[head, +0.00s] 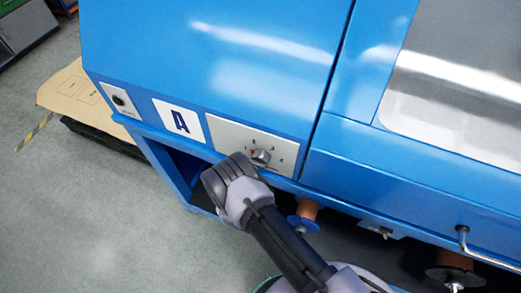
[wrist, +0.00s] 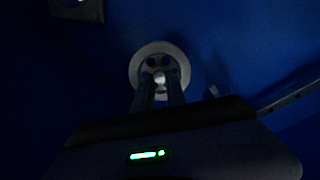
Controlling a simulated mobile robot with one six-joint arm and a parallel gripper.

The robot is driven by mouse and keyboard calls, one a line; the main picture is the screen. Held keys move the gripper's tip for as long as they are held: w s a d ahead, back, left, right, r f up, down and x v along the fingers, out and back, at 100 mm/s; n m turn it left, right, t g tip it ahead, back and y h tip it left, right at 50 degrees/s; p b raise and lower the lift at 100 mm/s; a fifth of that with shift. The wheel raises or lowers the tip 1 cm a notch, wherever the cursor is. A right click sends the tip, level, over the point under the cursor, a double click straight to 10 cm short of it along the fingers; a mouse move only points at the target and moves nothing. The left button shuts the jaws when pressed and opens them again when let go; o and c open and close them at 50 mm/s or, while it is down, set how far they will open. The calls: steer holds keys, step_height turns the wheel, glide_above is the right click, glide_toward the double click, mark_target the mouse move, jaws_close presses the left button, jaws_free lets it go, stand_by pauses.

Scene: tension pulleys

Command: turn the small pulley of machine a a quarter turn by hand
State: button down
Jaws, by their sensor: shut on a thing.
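Machine A (head: 225,60) is a large blue cabinet with a letter A plate (head: 179,122) on its front. The small pulley (wrist: 160,49) is a pale grey disc with dark round holes, in the middle of the dark wrist view. My gripper (wrist: 160,84) is shut on the pulley's middle, where a small bright round part shows between the fingertips. In the head view my wrist is at the cabinet's lower edge, below the dial plate. The fingers and the small pulley are hidden there.
A dial plate (head: 228,134) with a knob sits just above my wrist. An orange spool with a blue disc (head: 303,224) is close to the right of my arm. Another orange spool (head: 453,261) hangs farther right. Grey floor (head: 90,220) is clear at left.

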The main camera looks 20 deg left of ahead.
steer(key=m+p, duration=0.4)
steer(key=m, duration=2)
steer(key=shift+d, duration=0.2)
steer(key=shift+m+p, duration=0.3)
steer(key=shift+m, duration=0.1)
steer(key=c, duration=1.3)
jaws_free()
steer(key=shift+c, duration=0.2)
